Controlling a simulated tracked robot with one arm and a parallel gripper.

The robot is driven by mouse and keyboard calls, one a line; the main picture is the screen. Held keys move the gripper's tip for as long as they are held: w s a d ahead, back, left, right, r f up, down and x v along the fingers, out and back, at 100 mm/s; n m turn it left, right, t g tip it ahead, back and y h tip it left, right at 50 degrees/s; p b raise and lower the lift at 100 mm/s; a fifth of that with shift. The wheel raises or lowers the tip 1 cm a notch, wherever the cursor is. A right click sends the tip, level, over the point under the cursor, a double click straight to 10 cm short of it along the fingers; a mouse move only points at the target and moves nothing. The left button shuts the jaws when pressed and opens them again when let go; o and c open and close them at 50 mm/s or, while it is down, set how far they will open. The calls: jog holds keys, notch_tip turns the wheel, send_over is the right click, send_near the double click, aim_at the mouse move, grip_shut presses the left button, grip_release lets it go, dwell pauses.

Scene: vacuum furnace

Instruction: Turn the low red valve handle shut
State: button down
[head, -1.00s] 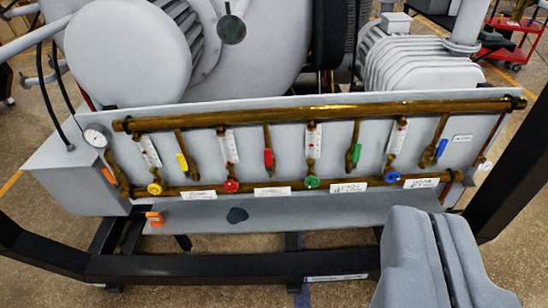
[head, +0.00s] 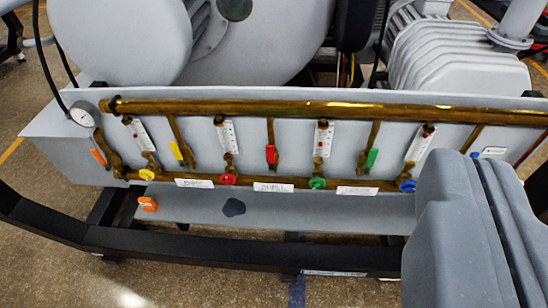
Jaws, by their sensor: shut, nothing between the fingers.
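A round red valve handle (head: 228,179) sits low on the front panel, on the lower brass pipe, between the yellow and green round handles. A red lever handle (head: 271,154) sits higher and to its right, hanging roughly vertical. My gripper (head: 478,160) is at the lower right, its two grey fingers together and empty. It is well to the right of both red handles and appears apart from them. It hides the right end of the panel and lower pipe.
Yellow (head: 147,174), green (head: 317,183) and blue (head: 407,185) round handles share the lower pipe. An upper brass pipe (head: 300,107) runs above. A black frame rail (head: 240,255) crosses in front, below a grey ledge (head: 290,211). A pressure gauge (head: 82,117) is at the left.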

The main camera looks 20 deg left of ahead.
aim_at(271, 159)
jog(key=w+a+f+n+t+b, duration=0.25)
jog(key=w+f+n, duration=0.25)
jog(key=w+f, duration=0.4)
jog(key=w+a+f+n+t+b, duration=0.1)
jog(key=w+a+f+n, duration=0.45)
jog(key=w, duration=0.55)
jog(key=w+a+f+n+g+y+b, duration=0.1)
jog(key=a+f+n+y, duration=0.2)
jog(key=f, duration=0.7)
jog(key=w+a+f+n+g+y+b, duration=0.1)
jog(key=a+f+n+y, duration=0.3)
jog(key=f, duration=0.6)
jog(key=w+a+f+n+g+y+b, duration=0.1)
jog(key=w+a+f+n+g+y, duration=0.1)
jog(key=a+f+n, duration=0.4)
notch_tip(271, 159, down, 4)
jog(key=shift+w+a+n+y, duration=0.15)
jog(key=shift+w+n+y, duration=0.25)
jog(key=shift+n+y, duration=0.45)
jog(key=shift+w, duration=0.1)
jog(key=w+a+b, duration=0.2)
jog(key=w+b, duration=0.1)
jog(key=w, duration=0.6)
